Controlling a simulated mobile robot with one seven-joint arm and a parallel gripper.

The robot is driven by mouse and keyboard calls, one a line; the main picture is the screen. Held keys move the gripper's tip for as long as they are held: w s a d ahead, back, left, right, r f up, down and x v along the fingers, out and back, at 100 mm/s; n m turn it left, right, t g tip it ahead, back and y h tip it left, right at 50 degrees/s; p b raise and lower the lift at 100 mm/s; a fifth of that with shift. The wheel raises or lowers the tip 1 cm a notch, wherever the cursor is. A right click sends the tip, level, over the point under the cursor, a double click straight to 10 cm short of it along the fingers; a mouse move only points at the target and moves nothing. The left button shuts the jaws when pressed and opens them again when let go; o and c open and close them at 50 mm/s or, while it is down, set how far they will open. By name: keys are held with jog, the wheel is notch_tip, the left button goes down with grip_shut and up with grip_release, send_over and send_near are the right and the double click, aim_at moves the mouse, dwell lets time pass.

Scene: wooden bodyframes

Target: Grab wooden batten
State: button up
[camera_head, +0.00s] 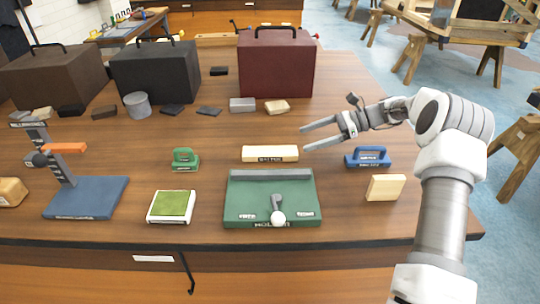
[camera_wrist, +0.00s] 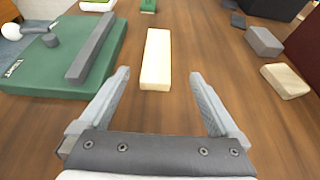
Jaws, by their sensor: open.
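The wooden batten (camera_head: 270,153) is a pale cream bar with dark lettering on its front, lying flat on the table just behind the green base with the grey bar. My gripper (camera_head: 304,139) is open and empty at the right end of the batten, apparently above table height. In the wrist view the batten (camera_wrist: 157,58) points away from me, its near end showing between my two spread fingertips (camera_wrist: 160,73). Neither finger touches it in that view. How far below the fingers it lies is hard to tell.
The green base (camera_head: 240,205) stands in front of the batten. A blue handled block (camera_head: 368,157) and a pale wood block (camera_head: 386,188) lie to the right. A green handled block (camera_head: 185,160) is to the left. A dark red toolbox (camera_head: 276,65) stands behind.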

aim_at(272, 151)
jog(key=x, duration=0.9)
jog(key=b+x, duration=0.1)
jog(key=x, duration=0.1)
jog(key=shift+s+a+f, duration=0.1)
jog(key=shift+s, duration=0.15)
jog(key=c, duration=1.5)
jog(key=shift+c, duration=0.2)
